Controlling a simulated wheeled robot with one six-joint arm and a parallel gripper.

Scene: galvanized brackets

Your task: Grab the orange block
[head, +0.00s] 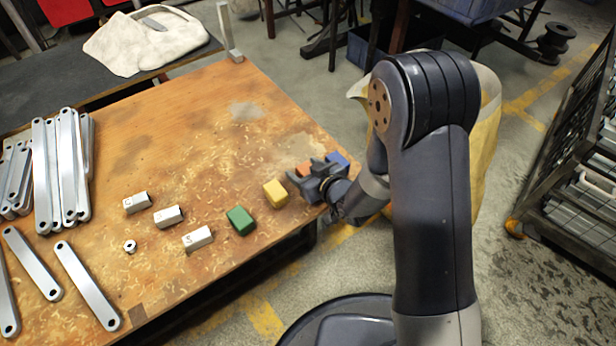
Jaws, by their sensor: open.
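The orange block (304,169) is on the wooden table (190,120) near its right edge, partly hidden behind my gripper (312,177). My gripper is open, and its dark fingers are right at the orange block. I cannot tell whether they touch it or are around it. A blue block (338,160) sits just right of the gripper. A yellow block (275,193) sits to its left, and a green block (240,220) lies farther left along the row.
Several pale blocks (197,238) and a small metal ring (129,246) lie left of the green block. Several galvanized brackets (66,170) cover the table's left end. A cloth (145,40) lies on the dark bench behind. A metal rack (575,170) stands at right.

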